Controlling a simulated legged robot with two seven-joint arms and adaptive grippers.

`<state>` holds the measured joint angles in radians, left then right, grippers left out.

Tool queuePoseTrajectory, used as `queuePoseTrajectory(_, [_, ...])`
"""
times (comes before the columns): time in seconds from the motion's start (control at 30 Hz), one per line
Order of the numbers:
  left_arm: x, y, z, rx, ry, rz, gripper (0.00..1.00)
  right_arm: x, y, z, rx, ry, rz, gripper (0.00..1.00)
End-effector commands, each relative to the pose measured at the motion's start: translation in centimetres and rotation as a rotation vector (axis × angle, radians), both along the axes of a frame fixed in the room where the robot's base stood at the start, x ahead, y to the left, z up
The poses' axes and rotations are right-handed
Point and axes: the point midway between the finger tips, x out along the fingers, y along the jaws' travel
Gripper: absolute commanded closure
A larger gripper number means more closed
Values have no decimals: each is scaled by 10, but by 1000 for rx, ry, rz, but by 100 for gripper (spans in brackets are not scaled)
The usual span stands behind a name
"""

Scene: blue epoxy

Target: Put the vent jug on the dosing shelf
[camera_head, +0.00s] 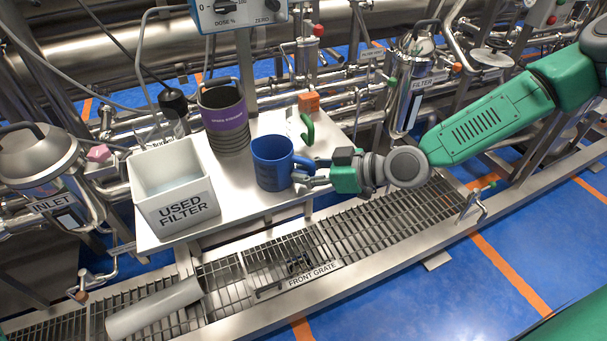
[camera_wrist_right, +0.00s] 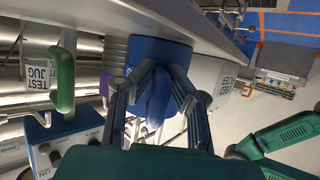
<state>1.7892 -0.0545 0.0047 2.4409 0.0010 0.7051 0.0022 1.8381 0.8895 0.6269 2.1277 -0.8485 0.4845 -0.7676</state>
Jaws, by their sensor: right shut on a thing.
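A blue jug (camera_head: 271,163), which I take as the vent jug though its label is unreadable, is upright at the front right of a steel shelf (camera_head: 245,205). I cannot tell whether its base touches the shelf. My right gripper (camera_head: 306,176) comes from the right and is shut on the jug's handle. In the right wrist view the right gripper (camera_wrist_right: 155,100) has its fingers on either side of the blue handle, with the blue jug (camera_wrist_right: 150,55) beyond. No sign names this shelf as the dosing shelf. My left gripper is not in view.
A white "USED FILTER" bin (camera_head: 178,190) stands left on the shelf. A dark canister with a purple band (camera_head: 224,117) stands behind. The grate (camera_head: 350,229) runs below in front.

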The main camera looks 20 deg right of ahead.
Motion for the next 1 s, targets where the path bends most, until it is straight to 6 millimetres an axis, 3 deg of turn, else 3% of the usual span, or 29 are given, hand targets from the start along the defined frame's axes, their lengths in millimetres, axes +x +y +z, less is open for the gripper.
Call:
queuePoseTrajectory(0.3, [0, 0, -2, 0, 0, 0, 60, 0, 0, -2, 0, 0, 0, 100])
queuePoseTrajectory(0.33, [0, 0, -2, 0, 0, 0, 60, 0, -1, -3, 1, 1, 0, 84])
queuePoseTrajectory(0.4, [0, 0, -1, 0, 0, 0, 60, 0, -1, -2, 1, 1, 0, 67])
queuePoseTrajectory(0.77, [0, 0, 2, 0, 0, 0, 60, 0, -1, 2, 1, 1, 0, 67])
queuePoseTrajectory(1.0, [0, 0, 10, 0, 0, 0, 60, -23, -28, 19, 3, -1, -6, 67])
